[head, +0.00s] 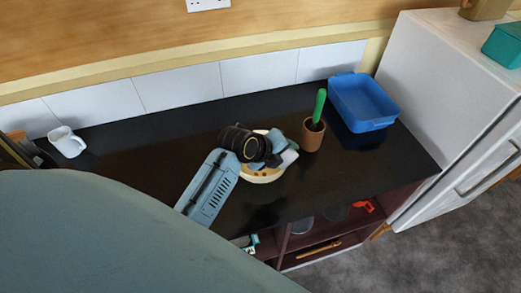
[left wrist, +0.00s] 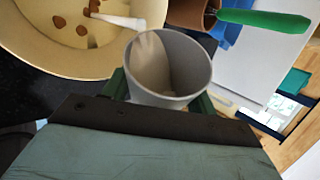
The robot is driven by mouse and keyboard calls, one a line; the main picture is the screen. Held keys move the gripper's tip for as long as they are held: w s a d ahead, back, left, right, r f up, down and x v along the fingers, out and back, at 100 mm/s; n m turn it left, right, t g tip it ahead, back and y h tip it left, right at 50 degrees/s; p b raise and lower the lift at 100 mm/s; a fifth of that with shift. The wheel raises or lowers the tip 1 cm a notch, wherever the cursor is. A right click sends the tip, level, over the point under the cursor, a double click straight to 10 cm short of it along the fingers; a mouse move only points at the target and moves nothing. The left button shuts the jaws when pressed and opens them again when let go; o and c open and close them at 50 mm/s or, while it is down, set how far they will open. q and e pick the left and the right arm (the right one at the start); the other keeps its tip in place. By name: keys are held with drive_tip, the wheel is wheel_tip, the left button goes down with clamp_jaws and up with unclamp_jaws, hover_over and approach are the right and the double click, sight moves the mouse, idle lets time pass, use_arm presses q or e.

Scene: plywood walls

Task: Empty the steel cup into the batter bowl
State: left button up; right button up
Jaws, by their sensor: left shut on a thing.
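The steel cup (left wrist: 182,92) is grey and stands out in the left wrist view, its open mouth facing the camera. A pale patch shows inside; I cannot tell whether it is contents or reflection. My left gripper (head: 280,148) is shut on the cup, its green fingertips at the cup's sides. In the head view the gripper is over the cream batter bowl (head: 262,179) and hides much of it. The bowl (left wrist: 60,62) also fills the upper left of the left wrist view, with brown spots and a white piece inside. The cup is beside its rim. My right gripper is out of view.
A brown pot (head: 312,137) with a green-handled tool (head: 319,106) stands right of the bowl. A blue bin (head: 364,104) is behind it, near a white fridge (head: 432,95). A white mug (head: 67,142) is far left. The dark counter (head: 150,150) between is clear.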

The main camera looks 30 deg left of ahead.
use_arm(q)
drive_tip(key=shift+a+r, duration=0.1)
drive_tip(key=shift+r, duration=0.05)
drive_tip(key=shift+r+h, duration=0.1)
drive_tip(key=shift+h, duration=0.2)
drive_tip(key=shift+a, duration=0.2)
drive_tip(key=shift+w+f+n+h, duration=0.1)
drive_tip(key=shift+f+n+h, duration=0.1)
drive_tip(key=shift+n+h, duration=0.1)
drive_tip(key=shift+a, duration=0.25)
drive_tip(key=shift+f+b, duration=0.1)
drive_tip(key=shift+b, duration=0.25)
drive_tip(key=shift+a, duration=0.25)
